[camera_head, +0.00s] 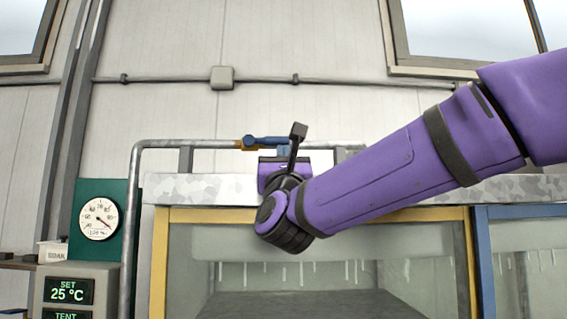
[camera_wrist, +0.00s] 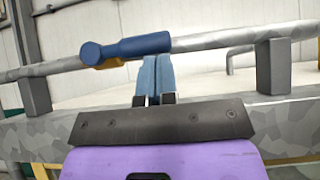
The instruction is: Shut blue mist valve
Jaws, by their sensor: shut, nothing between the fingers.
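The blue mist valve has a blue lever (camera_head: 265,140) and a brass-yellow body (camera_head: 242,145) on a grey horizontal pipe. The lever lies roughly along the pipe, and its rounded end is at the left in the wrist view (camera_wrist: 125,48). My gripper (camera_head: 284,150) is at the right end of the lever in the head view. In the wrist view my gripper (camera_wrist: 156,62) has its two light-blue fingers together, with nothing between them. The fingertips are just below the lever's right part; I cannot tell whether they touch it.
A galvanised beam (camera_head: 200,188) runs below the pipe, above a yellow-framed glazed booth (camera_head: 160,260). A post (camera_wrist: 272,66) stands right of my fingers in the wrist view. At the left are a dial gauge (camera_head: 99,219) and a display reading 25 °C (camera_head: 68,291).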

